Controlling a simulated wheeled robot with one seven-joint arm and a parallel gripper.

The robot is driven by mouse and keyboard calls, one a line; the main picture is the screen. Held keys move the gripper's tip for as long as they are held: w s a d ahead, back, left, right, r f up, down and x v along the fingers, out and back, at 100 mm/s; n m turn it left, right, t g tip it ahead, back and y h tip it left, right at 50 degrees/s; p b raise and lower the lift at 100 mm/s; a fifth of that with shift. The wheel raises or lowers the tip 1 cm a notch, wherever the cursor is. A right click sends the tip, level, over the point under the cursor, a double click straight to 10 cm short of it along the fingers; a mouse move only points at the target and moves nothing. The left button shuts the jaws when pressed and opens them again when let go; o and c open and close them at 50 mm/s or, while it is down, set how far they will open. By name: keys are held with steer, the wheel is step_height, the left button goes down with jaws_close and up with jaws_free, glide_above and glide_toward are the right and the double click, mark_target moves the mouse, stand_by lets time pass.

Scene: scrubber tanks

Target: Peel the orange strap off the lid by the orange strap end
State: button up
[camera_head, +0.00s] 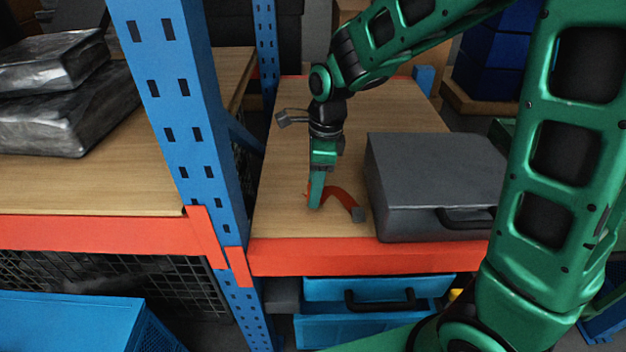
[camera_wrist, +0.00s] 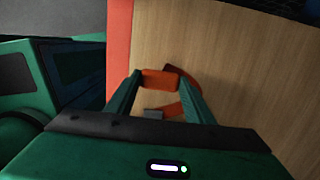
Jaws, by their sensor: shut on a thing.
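The orange strap (camera_head: 341,195) shows as a bent band beside the grey case, left of it, over the wooden shelf. A small grey piece (camera_head: 358,214) sits at its lower end, close to the case. The grey case with its lid (camera_head: 430,165) stands on the shelf; I see no strap across its top. My gripper (camera_head: 316,204) points down at the strap's left end and is shut on it. In the wrist view, my gripper (camera_wrist: 161,84) has the orange strap (camera_wrist: 160,78) between its fingertips. I cannot tell whether the strap touches the shelf.
The wooden shelf (camera_head: 385,107) is bare behind and left of the case. A blue upright post (camera_head: 178,100) stands to the left. An orange beam (camera_head: 340,257) edges the shelf front, with a blue drawer (camera_head: 375,300) below. Wrapped packages (camera_head: 60,95) lie on the left shelf.

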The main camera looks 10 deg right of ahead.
steer(key=shift+f, duration=3.1)
steer(key=o, duration=1.1)
steer(key=shift+o, duration=0.3)
steer(key=shift+r, duration=4.3)
